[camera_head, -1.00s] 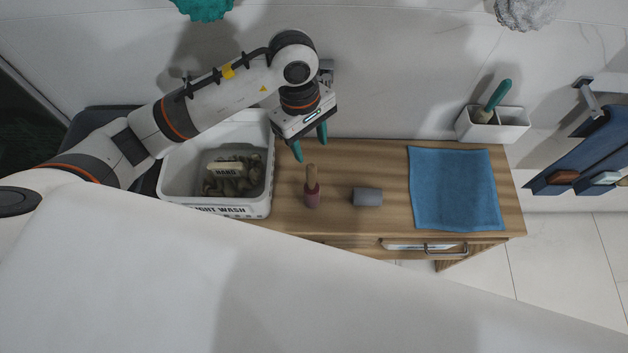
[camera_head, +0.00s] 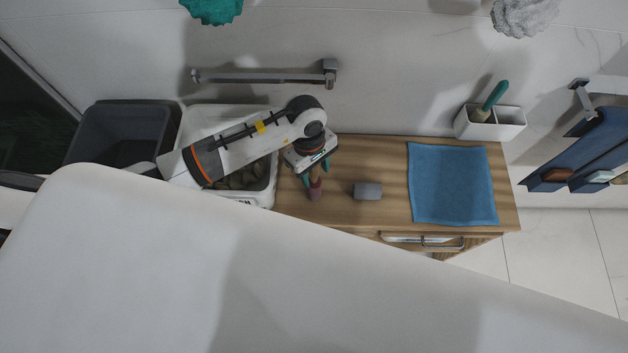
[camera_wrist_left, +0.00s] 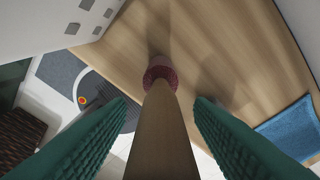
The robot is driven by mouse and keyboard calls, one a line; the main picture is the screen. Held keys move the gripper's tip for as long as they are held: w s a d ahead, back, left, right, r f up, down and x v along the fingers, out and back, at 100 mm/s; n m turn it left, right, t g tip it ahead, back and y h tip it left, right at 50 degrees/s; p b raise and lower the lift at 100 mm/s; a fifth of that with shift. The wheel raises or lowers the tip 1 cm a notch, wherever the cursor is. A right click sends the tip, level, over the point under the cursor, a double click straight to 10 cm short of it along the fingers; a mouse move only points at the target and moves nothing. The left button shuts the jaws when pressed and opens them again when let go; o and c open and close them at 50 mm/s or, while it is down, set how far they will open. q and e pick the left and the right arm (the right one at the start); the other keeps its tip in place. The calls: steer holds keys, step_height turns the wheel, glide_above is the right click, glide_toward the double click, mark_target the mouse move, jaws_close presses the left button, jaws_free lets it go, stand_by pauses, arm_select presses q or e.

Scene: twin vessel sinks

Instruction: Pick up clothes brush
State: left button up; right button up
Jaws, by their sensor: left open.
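The clothes brush, as I take it, is an upright piece with a tan wooden handle and a pink-red lower part (camera_head: 315,190). It stands on the wooden counter (camera_head: 385,155), just right of the white basket. In the left wrist view its handle (camera_wrist_left: 160,135) rises between my green fingers, with the pink-red part (camera_wrist_left: 160,74) beyond. My left gripper (camera_head: 316,173) is open around the handle, and gaps show on both sides of it. It also shows in the left wrist view (camera_wrist_left: 161,106). My arm and gripper hide part of the brush in the head view. My right gripper is not seen.
A grey cylinder (camera_head: 368,190) lies right of the brush. A blue towel (camera_head: 452,183) lies farther right. A white holder (camera_head: 506,128) with a green-handled brush stands behind it. The white basket (camera_head: 190,120) and a dark bin (camera_head: 120,130) are left. A towel bar (camera_head: 260,77) is on the wall.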

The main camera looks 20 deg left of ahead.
arm_select(q)
jaws_close()
stand_by(0.3)
